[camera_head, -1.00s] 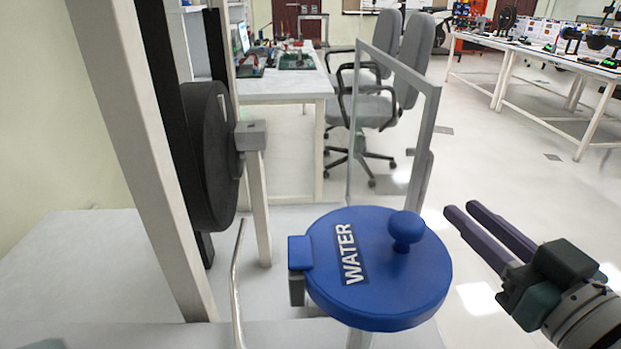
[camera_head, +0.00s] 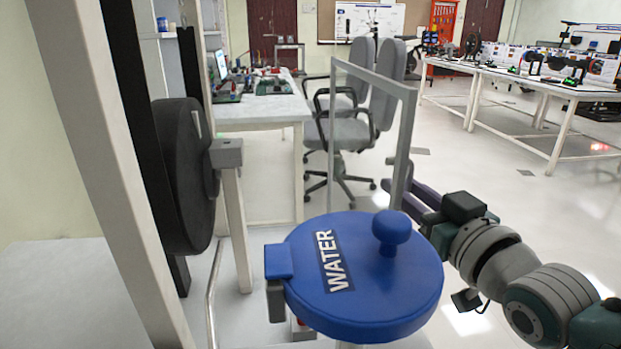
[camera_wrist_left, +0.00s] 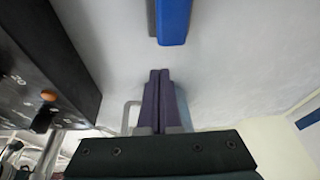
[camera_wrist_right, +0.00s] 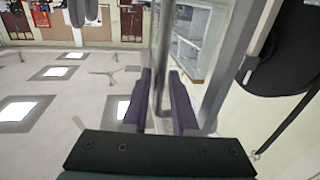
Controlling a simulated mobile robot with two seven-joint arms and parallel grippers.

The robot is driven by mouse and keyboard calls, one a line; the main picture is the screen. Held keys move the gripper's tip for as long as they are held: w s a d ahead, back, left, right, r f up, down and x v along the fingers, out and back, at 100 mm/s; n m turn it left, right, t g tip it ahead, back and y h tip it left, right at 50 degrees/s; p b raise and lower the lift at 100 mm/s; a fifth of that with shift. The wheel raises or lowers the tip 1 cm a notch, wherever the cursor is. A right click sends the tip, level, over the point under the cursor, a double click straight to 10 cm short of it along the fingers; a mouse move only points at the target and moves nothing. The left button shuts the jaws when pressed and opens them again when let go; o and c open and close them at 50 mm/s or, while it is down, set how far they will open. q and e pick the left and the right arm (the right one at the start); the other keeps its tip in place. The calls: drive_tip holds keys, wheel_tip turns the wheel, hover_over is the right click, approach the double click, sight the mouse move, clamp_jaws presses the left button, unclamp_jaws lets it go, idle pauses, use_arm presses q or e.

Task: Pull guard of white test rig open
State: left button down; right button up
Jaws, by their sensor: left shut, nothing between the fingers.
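The guard (camera_head: 407,120) is a clear panel in a grey frame. It stands upright behind the blue lid in the head view. My right gripper (camera_head: 400,195) is at the lower part of its right post. In the right wrist view my right gripper (camera_wrist_right: 160,80) is open. A grey bar of the guard frame (camera_wrist_right: 165,50) shows between the finger lines; I cannot tell whether the fingers touch it. My left gripper (camera_wrist_left: 158,75) is shut and empty in the left wrist view, and is outside the head view.
A round blue lid marked WATER (camera_head: 370,290) with a knob is in front. A white post (camera_head: 95,130) and a black disc (camera_head: 185,175) stand at the left. Chairs (camera_head: 345,140) and a bench (camera_head: 262,110) are behind. Floor to the right is open.

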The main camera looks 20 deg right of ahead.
clamp_jaws()
idle(1.4)
